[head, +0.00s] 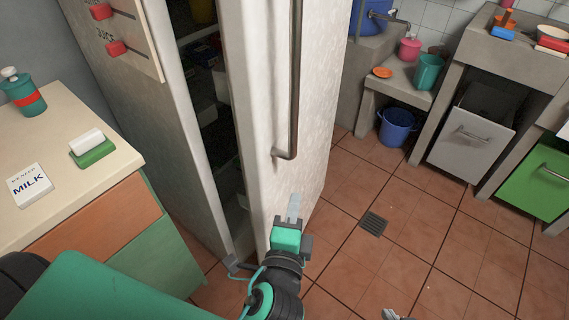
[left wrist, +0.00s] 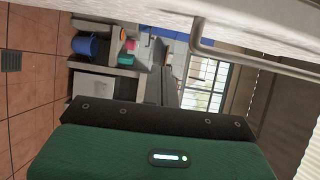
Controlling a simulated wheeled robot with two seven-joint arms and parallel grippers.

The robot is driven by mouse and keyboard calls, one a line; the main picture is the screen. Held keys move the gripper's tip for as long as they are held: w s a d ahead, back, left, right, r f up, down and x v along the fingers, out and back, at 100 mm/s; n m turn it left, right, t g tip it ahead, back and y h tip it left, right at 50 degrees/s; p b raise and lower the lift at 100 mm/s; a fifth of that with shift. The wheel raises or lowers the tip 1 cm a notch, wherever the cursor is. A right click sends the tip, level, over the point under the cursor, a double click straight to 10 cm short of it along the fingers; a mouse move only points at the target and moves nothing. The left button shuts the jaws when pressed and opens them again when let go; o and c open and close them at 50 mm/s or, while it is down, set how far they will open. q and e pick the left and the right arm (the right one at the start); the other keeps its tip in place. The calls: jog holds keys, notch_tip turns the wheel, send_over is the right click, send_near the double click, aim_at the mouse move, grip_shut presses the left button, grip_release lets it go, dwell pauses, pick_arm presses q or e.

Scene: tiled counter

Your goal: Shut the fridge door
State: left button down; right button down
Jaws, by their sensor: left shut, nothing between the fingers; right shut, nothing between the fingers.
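The white fridge door (head: 268,90) stands ajar, with a dark gap between it and the fridge body (head: 150,110). Shelves with items show inside the gap. A long grey vertical handle (head: 294,80) is on the door's outer face; it also shows in the left wrist view (left wrist: 198,45). My left gripper (head: 294,207) is shut and empty, by the lower outer face of the door, below the handle. I cannot tell whether its fingertips touch the door. My right gripper (head: 391,314) barely shows at the bottom edge, away from the door; it is shut and empty.
A counter (head: 70,135) with a bottle (head: 22,92), a green sponge holder (head: 92,150) and a milk note (head: 30,186) stands left of the fridge. A blue bucket (head: 396,127) and sink units are at the right. The tiled floor with a drain (head: 373,222) is clear.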

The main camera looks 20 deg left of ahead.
pick_arm(q)
send_over(285, 163)
jog(key=s+d, duration=0.2)
jog(key=s, duration=0.3)
jog(key=shift+w+a+r, duration=0.1)
jog(key=shift+w+a, duration=0.05)
jog(key=shift+a, duration=0.05)
pick_arm(e)
jog(key=shift+s+d+g, duration=0.2)
jog(key=shift+d+g, duration=0.1)
jog(key=shift+d, duration=0.1)
